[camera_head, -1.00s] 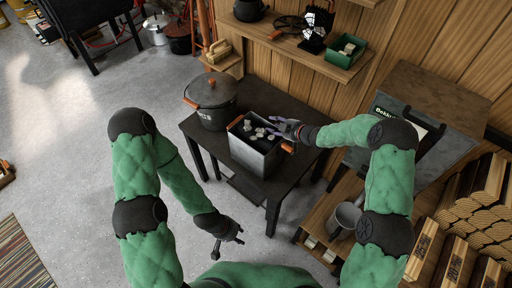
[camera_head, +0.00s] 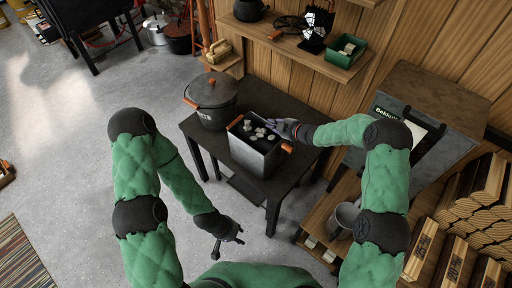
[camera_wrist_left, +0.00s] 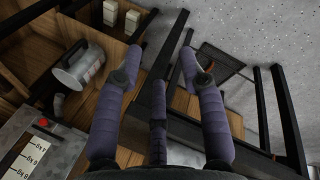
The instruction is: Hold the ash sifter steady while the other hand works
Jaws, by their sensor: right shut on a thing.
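The ash sifter (camera_head: 256,157) is a grey open-topped box with orange handles at its ends, standing on the dark table. Several pale lumps (camera_head: 259,132) lie in its dark inside. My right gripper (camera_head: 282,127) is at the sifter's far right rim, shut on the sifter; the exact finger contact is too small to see. My left gripper (camera_head: 226,238) hangs low over the floor in front of the table, away from the sifter. In the left wrist view its fingers (camera_wrist_left: 158,75) are spread open with nothing between them.
A lidded black pot (camera_head: 212,97) stands left of the sifter on the table (camera_head: 300,108). A wall shelf (camera_head: 300,46) with a green bin (camera_head: 346,51) is behind. A grey metal pitcher (camera_head: 343,220) sits on a low wooden shelf at right, by stacked logs (camera_head: 470,215).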

